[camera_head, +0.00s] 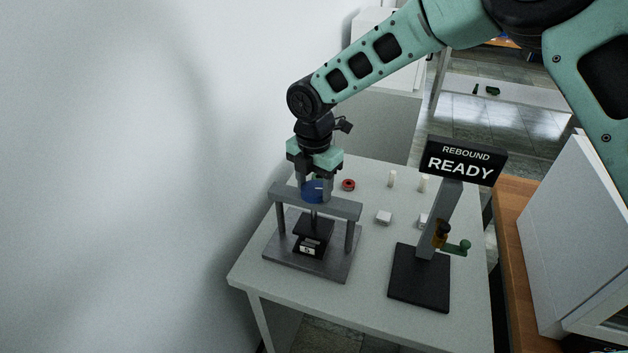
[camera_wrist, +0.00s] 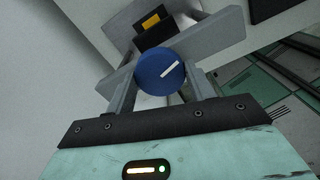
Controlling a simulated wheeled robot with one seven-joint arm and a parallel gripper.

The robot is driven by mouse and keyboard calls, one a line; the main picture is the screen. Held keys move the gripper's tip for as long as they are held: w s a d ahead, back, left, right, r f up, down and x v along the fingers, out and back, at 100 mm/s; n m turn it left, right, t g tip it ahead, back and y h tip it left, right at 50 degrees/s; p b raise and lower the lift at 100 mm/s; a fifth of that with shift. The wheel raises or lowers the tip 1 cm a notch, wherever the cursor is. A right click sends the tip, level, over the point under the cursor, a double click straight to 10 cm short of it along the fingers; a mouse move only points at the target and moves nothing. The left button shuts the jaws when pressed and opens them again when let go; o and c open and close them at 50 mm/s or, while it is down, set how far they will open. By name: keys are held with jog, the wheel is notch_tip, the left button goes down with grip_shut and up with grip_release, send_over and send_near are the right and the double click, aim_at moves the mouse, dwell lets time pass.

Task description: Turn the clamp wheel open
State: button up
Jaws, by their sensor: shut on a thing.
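The blue clamp wheel (camera_head: 313,191) sits on top of the grey press frame (camera_head: 338,205) on the table. My gripper (camera_head: 314,193) points down from above and is shut on the wheel. In the wrist view the blue wheel (camera_wrist: 160,71), with a white line pointing up and right, is between my two fingers (camera_wrist: 160,85). The fingers hide part of the wheel in the head view.
A red ring (camera_head: 348,185), small white blocks (camera_head: 384,218) and white cylinders (camera_head: 392,179) lie behind. A wall is close on the left.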

aim_at(314, 188)
jog(key=n+p, duration=0.2)
jog(key=n, duration=0.5)
jog(key=shift+r, duration=0.15)
jog(key=n+p, duration=0.1)
jog(key=n, duration=0.3)
jog(key=shift+w+n+p, duration=0.1)
jog(key=shift+n+p, duration=0.55)
jog(key=shift+n, duration=1.15)
jog(key=o, duration=1)
jog(key=shift+c, duration=0.2)
notch_tip(314, 188, up, 17)
jog(key=b, duration=0.4)
jog(key=shift+r+b, duration=0.15)
jog(key=shift+b, duration=0.25)
